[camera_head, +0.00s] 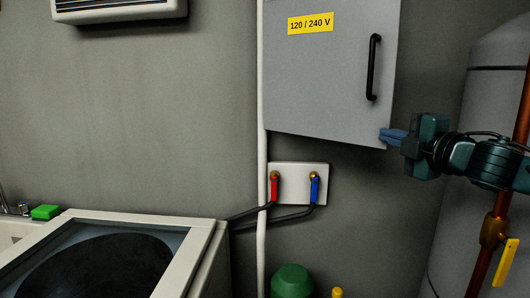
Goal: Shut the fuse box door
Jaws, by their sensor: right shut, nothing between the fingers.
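The grey fuse box door (325,85) is in the upper middle of the head view, with a yellow "120 / 240 V" label (310,23) and a black vertical handle (373,67) near its right edge. Its bottom edge slopes down to the right, so the door looks swung somewhat out from the wall. The box body behind it is hidden and the top is cut off. My right gripper (385,136) is shut and empty, with its blue fingertips at the door's lower right corner. Whether they touch it I cannot tell. My left gripper is not in view.
A grey tank (480,110) and a copper pipe with a yellow valve lever (506,262) stand at the right, close to my right arm. Below the door are red and blue taps (314,188) on a white plate. A washing machine (190,258) fills the lower left.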

